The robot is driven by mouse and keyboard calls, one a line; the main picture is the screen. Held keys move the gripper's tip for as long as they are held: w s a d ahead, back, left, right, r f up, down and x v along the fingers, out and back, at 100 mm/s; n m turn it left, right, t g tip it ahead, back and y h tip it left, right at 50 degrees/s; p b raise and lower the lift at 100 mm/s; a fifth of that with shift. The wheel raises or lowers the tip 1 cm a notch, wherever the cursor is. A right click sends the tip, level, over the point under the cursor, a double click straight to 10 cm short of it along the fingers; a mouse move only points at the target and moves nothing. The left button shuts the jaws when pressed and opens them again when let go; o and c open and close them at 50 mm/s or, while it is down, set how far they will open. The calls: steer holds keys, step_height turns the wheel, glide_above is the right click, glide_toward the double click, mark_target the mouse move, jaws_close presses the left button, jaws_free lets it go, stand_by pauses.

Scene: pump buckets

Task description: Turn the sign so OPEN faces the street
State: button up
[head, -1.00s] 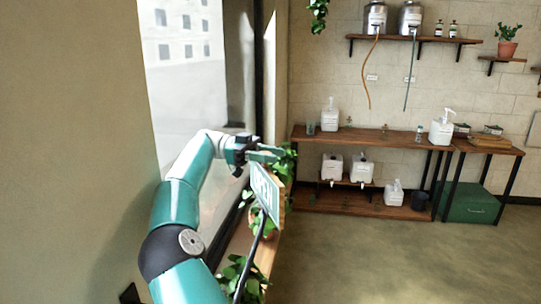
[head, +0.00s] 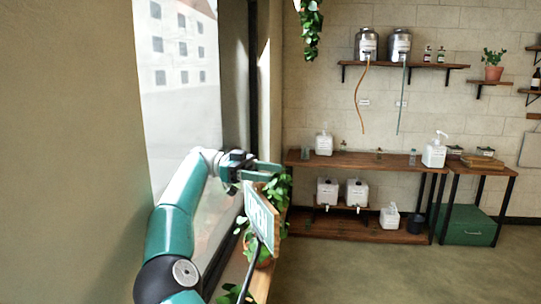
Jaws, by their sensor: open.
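The sign (head: 262,221) is a small green board with pale lettering and a wooden edge or backing. It stands above the window sill on a thin dark stem, its lettered face turned toward the lower left; the word is too small to read. My gripper (head: 268,176) is open just above and behind the sign's top edge, fingers pointing right. I cannot tell whether a finger touches the sign. Leaves partly surround the sign, and its lower part and base are partly hidden.
The window (head: 185,95) is close on the left, with a pale building outside. Potted plants crowd the wooden sill (head: 262,284). A wooden bench (head: 350,163) with white jugs stands at the back wall. The floor (head: 390,275) to the right is clear.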

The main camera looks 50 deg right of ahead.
steer(key=s+a+r, duration=0.9)
steer(key=s+r, duration=0.1)
steer(key=shift+a+r, duration=0.25)
steer(key=shift+r, duration=0.05)
steer(key=shift+s, duration=0.1)
